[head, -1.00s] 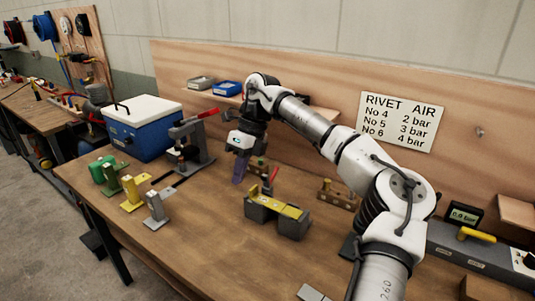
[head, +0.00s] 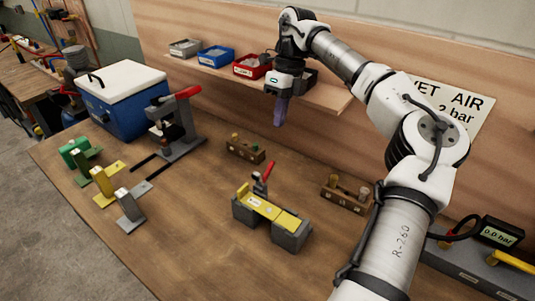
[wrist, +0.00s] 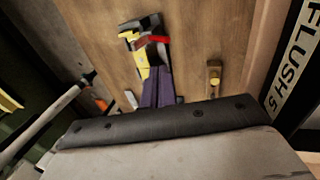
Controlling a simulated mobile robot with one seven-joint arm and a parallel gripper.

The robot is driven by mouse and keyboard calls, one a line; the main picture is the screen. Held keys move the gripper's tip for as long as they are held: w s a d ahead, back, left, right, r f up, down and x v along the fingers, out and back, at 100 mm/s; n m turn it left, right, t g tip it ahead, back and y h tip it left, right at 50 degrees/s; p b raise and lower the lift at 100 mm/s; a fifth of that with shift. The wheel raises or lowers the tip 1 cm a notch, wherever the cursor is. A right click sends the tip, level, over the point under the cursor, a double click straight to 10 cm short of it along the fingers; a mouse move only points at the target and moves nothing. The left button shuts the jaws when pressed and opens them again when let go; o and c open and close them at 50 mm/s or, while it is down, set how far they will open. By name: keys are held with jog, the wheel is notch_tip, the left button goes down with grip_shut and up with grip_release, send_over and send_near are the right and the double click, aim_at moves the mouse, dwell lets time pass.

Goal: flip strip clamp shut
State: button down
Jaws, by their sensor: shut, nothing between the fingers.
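The strip clamp is a fixture of two grey blocks (head: 291,234) with a yellow strip (head: 262,207) across them. Its red lever (head: 267,172) stands up, tilted slightly right, at the back left end. In the wrist view the red lever (wrist: 158,39) shows beside the yellow strip (wrist: 142,58). My gripper (head: 280,122) has purple fingers, pointing down. It hangs well above the bench, behind the clamp and apart from it. The fingers (wrist: 157,88) are together and empty, and hide part of the clamp area in the wrist view.
Wooden holders (head: 245,149) and (head: 345,196) stand behind and right of the clamp. A red-handled press (head: 180,125), a blue cooler (head: 125,98) and coloured brackets (head: 103,185) stand left. A shelf with bins (head: 216,56) is near my gripper. The bench front is clear.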

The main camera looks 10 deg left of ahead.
jog(key=shift+s, duration=0.1)
dwell(0.3)
jog(key=b, duration=0.7)
send_near(261, 180)
jog(key=w+f, duration=0.2)
jog(key=f, duration=0.1)
jog(key=w+f, duration=0.1)
jog(key=f, duration=0.1)
jog(key=shift+w+d+f, duration=0.15)
jog(key=shift+d+f, duration=0.05)
jog(key=shift+d, duration=0.2)
jog(key=s, duration=0.1)
jog(key=s+a+b, duration=0.1)
jog(key=shift+s+f+b, duration=0.15)
jog(key=shift+s+b, duration=0.15)
jog(key=shift+s, duration=0.05)
jog(key=shift+s+a, duration=0.25)
jog(key=shift+s, duration=0.2)
